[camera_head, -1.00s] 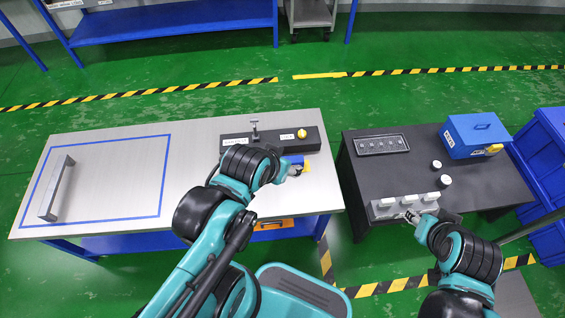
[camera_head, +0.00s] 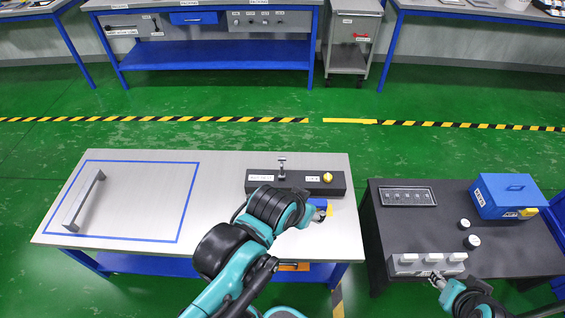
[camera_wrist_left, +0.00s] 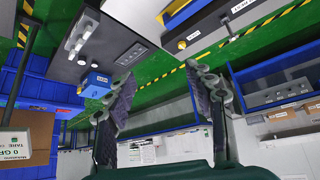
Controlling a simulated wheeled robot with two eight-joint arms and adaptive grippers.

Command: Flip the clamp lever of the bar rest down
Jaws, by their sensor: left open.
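A long dark block (camera_head: 262,187) lies along the back right of the silver table, with small white labels that I cannot read clearly. A small T-shaped lever (camera_head: 282,166) stands upright on it, and a yellow knob (camera_head: 328,177) is to its right. I cannot tell for certain whether this block is the bar rest. My left gripper (camera_head: 318,213) is in front of the block's right end, beside a small blue-and-yellow piece. In the left wrist view the left gripper (camera_wrist_left: 163,78) is open and empty. My right gripper (camera_head: 437,277) is at a grey block, its fingers unclear.
A grey handle-like bar (camera_head: 84,202) lies inside a blue outline on the left of the table. The black table (camera_head: 395,220) at right carries the grey block (camera_head: 408,264) with white tops, white knobs and a blue box (camera_head: 503,197). A gap separates the tables.

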